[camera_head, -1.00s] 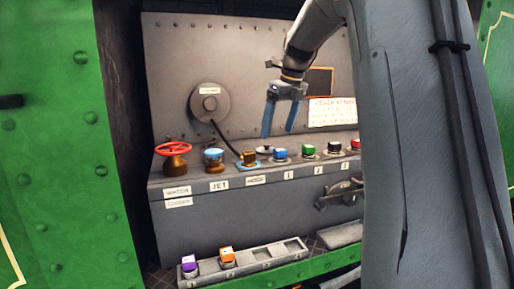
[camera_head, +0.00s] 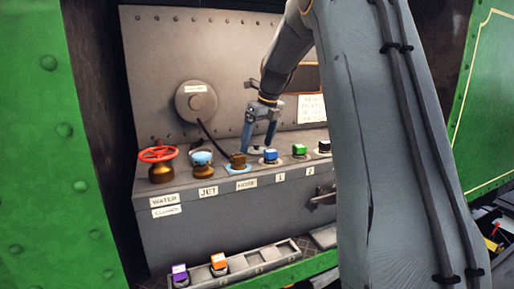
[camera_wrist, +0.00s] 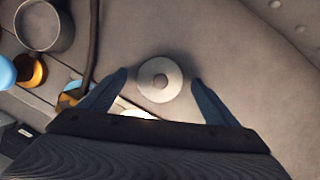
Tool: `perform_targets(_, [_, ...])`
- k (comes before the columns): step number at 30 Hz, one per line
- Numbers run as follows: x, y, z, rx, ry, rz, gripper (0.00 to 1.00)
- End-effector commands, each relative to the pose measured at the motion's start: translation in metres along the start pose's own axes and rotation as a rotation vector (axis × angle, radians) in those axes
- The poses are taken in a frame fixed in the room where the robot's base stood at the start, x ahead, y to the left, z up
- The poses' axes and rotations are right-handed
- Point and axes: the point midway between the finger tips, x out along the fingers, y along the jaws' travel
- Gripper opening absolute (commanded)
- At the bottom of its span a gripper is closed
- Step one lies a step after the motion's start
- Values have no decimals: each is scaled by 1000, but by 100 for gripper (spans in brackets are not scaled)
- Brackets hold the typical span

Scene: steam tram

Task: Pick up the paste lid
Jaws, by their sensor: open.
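The paste lid is a pale grey round disc with a small knob in its middle. In the wrist view the lid (camera_wrist: 160,88) lies on the grey shelf between the two blue fingertips of my gripper (camera_wrist: 158,77), with a gap on each side. In the head view my gripper (camera_head: 258,147) points down at the shelf top behind the row of fittings, its fingers apart. The lid is small there and partly hidden by the fingers.
A hose fitting (camera_head: 238,161) with a black hose stands left of my gripper. A blue-capped pot (camera_head: 270,156) is close in front, with a green one (camera_head: 300,151) to its right. The jet fitting (camera_head: 202,161) and red-wheeled valve (camera_head: 160,165) stand further left. The riveted wall rises behind.

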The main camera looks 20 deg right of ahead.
Motion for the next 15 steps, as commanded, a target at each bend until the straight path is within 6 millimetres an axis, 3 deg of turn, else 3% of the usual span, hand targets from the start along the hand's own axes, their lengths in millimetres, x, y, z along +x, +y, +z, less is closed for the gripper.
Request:
perform_targets(7, [1, -2, -1, 3, -1, -1, 83])
perform_targets(15, [1, -2, -1, 3, -1, -1, 39])
